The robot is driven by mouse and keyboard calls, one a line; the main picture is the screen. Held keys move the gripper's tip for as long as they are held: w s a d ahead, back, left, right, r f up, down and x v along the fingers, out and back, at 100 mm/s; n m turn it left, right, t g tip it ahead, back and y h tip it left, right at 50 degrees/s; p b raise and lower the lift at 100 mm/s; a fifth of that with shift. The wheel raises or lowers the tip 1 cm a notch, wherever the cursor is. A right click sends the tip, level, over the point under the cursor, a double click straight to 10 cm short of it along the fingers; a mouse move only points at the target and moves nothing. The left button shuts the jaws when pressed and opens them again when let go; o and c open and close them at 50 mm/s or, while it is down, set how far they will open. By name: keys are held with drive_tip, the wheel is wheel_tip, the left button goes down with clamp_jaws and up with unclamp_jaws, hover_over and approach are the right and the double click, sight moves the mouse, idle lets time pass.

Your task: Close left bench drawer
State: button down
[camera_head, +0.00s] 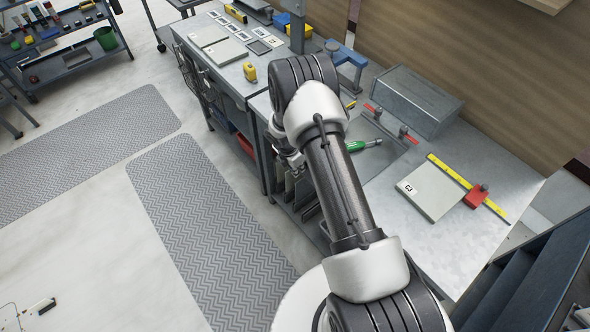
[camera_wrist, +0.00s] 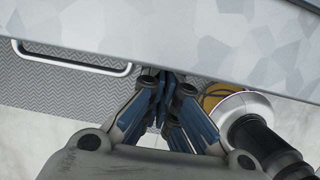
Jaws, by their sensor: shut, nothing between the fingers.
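My gripper (camera_wrist: 163,85) is shut and empty in the wrist view, its blue-grey fingers pointing up at the edge of a mottled grey panel (camera_wrist: 230,35). A pale bar handle (camera_wrist: 72,62) stands out from that edge, to the left of the fingers. The panel looks like a drawer or bench front; I cannot tell how far out it is, or whether my fingertips touch it. In the head view, my gripper (camera_head: 291,160) is low at the front side of the workbench (camera_head: 470,255). My arm hides most of the bench front and its drawers there.
On the bench are a green-handled tool (camera_head: 362,145), a grey box (camera_head: 415,100), a light plate (camera_head: 431,190) and a yellow rule (camera_head: 465,188) with a red block. Upright panels (camera_head: 300,192) stand under the bench. The floor mat (camera_head: 205,215) in front is clear.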

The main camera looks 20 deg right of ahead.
idle(0.3)
drive_tip(key=s+a+r+p, duration=0.1)
drive_tip(key=a+r+p, duration=0.1)
drive_tip(key=a+r, duration=0.4)
wheel_tip(320, 180, up, 4)
drive_tip(key=shift+s+f, duration=0.15)
drive_tip(key=shift+s, duration=0.25)
drive_tip(key=shift+a, duration=0.1)
drive_tip(key=s+r+m+t, duration=0.1)
drive_tip(key=s+r+m, duration=0.2)
drive_tip(key=r, duration=0.6)
drive_tip(key=s+a+r+m+b, duration=0.1)
drive_tip(key=s+r+m, duration=0.25)
drive_tip(key=r, duration=0.45)
drive_tip(key=s+r+m+t, duration=0.1)
drive_tip(key=s+r+m, duration=0.25)
drive_tip(key=r, duration=0.55)
drive_tip(key=s+a+r+m+y, duration=0.1)
drive_tip(key=s+r+m, duration=0.1)
drive_tip(key=s, duration=0.5)
drive_tip(key=s+a+r+m+t+b, duration=0.1)
drive_tip(key=s+a+r+m, duration=0.1)
drive_tip(key=s+m, duration=0.3)
drive_tip(key=s+a+r+m+y, duration=0.1)
drive_tip(key=s+r+m, duration=0.2)
drive_tip(key=s, duration=0.5)
drive_tip(key=shift+s+a+r+m+t+y+b, duration=0.3)
drive_tip(key=shift+s+m+t+b, duration=0.1)
drive_tip(key=shift+m, duration=0.2)
